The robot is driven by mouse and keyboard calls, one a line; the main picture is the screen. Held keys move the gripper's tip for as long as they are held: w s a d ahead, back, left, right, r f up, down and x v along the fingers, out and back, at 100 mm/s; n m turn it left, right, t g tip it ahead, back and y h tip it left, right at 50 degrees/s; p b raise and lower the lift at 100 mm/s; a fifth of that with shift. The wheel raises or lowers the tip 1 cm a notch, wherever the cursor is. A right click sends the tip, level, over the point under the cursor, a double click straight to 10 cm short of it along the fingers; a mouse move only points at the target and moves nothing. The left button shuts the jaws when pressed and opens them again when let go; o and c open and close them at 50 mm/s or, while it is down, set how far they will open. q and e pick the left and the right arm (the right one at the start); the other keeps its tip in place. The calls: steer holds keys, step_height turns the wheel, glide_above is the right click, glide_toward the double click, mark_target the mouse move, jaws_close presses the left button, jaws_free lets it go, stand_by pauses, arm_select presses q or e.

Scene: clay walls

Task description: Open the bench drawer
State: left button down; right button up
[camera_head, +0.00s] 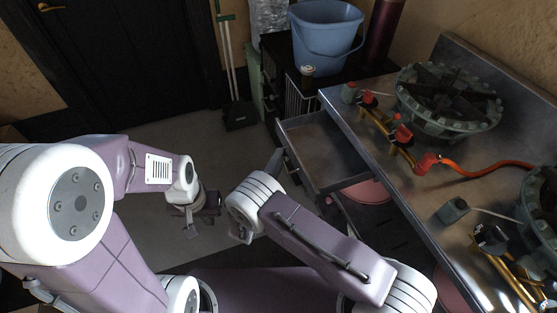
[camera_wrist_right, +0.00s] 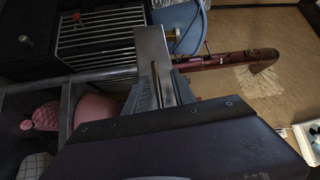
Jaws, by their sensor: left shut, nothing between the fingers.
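The bench drawer (camera_head: 322,148) stands pulled out from the metal bench (camera_head: 390,190) in the head view, with its empty inside showing. My right gripper (camera_head: 274,162) is at the drawer's outer left end, close to its front edge; whether it touches is unclear. Its metal fingers (camera_wrist_right: 160,65) show in the right wrist view, close together beside a grey bar (camera_wrist_right: 95,77). What lies between them is hidden, and I see no handle clearly. My left gripper (camera_head: 190,228) is shut and empty over the floor, well left of the drawer.
Gas burners (camera_head: 448,98), valves and an orange hose (camera_head: 480,170) are on the bench. A blue bucket (camera_head: 325,38) stands on a dark cabinet behind the drawer. Pink items (camera_wrist_right: 95,108) sit below the bench.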

steer(key=p+v, duration=0.1)
steer(key=v, duration=0.8)
